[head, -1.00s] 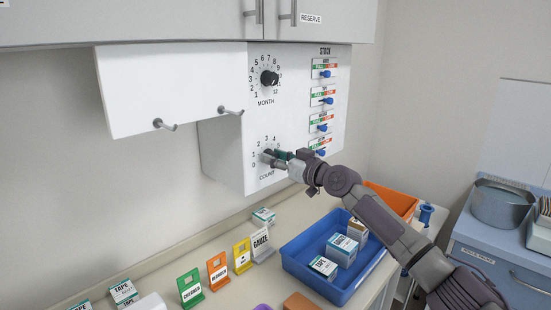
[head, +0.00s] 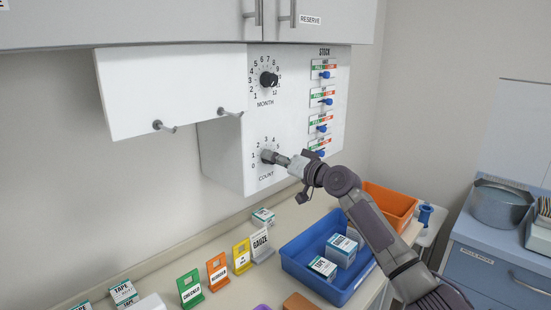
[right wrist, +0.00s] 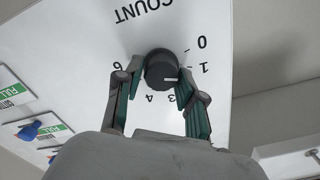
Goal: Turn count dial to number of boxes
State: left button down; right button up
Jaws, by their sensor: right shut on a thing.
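The count dial (right wrist: 158,70) is a dark round knob with a white mark on the white wall panel (head: 222,150); it also shows beside my gripper in the head view. My right gripper (head: 272,157) is shut on the dial, its green-padded fingers on either side of it in the right wrist view. That view is upside down; the white mark lies toward the finger between 1 and 3, where the number is hidden. Boxes (head: 342,249) stand in a blue tray (head: 333,291) with a TAPE box (head: 322,267). My left gripper is out of view.
The month dial (head: 268,79) sits above, and blue stock switches (head: 325,101) line the panel's right side. Colored sign cards (head: 217,271), more boxes (head: 123,292) and an orange tray (head: 392,205) occupy the counter below.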

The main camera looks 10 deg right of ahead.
dwell(0.5)
jog(key=o, duration=1.1)
jog(key=shift+o, duration=0.2)
jog(key=v, duration=1.2)
